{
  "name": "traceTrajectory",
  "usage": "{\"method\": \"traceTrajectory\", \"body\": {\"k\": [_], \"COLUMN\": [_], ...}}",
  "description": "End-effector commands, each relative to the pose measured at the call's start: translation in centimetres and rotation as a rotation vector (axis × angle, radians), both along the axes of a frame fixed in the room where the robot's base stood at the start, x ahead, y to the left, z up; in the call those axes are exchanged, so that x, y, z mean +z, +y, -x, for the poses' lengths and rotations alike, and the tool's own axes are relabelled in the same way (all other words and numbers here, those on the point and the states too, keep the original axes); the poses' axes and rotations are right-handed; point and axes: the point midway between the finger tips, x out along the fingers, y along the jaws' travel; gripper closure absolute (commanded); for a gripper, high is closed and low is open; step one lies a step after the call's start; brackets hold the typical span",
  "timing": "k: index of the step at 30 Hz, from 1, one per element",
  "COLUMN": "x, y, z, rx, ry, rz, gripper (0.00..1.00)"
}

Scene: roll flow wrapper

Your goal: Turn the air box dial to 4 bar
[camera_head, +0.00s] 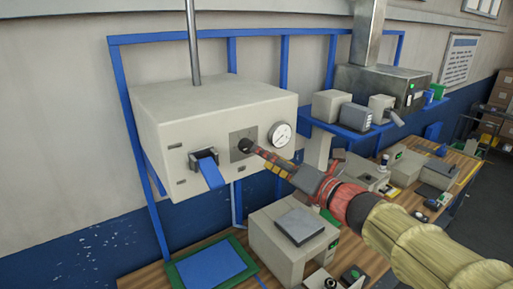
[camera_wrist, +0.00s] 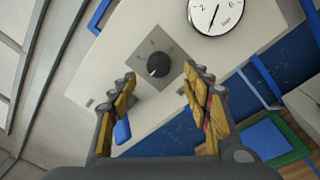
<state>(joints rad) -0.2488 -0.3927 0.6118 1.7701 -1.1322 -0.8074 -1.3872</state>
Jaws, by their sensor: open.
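The air box (camera_head: 200,110) is a large cream box on a blue frame. On its front, a dark round dial (camera_wrist: 158,64) sits on a grey plate (camera_wrist: 176,52) with small marks around it. The white gauge (camera_head: 280,134) is right of the dial, and its face also shows in the wrist view (camera_wrist: 214,14). My gripper (camera_wrist: 160,80) is open, with its yellow fingers to either side of and short of the dial; no contact shows. In the head view my gripper (camera_head: 253,149) reaches the dial plate and hides part of it. I cannot read the dial's setting for sure.
A blue lever (camera_head: 210,172) sticks out of the box left of the dial. A blue shelf (camera_head: 345,131) with small boxes is at right. Below are a grey-topped machine (camera_head: 280,248) and a green-edged blue panel (camera_head: 212,270) on the wooden bench.

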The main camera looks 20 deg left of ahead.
Motion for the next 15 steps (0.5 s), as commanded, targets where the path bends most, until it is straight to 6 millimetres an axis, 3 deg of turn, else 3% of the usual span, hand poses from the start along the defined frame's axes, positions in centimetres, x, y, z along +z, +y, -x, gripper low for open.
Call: {"method": "traceTrajectory", "body": {"k": [6, 15], "x": [0.1, 0.1], "y": [2.9, 4.6], "z": [-1.9, -3.2], "rx": [0.001, -0.001], "ry": [0.003, 0.001], "rz": [-0.001, -0.002], "gripper": [0.51, 0.51]}}
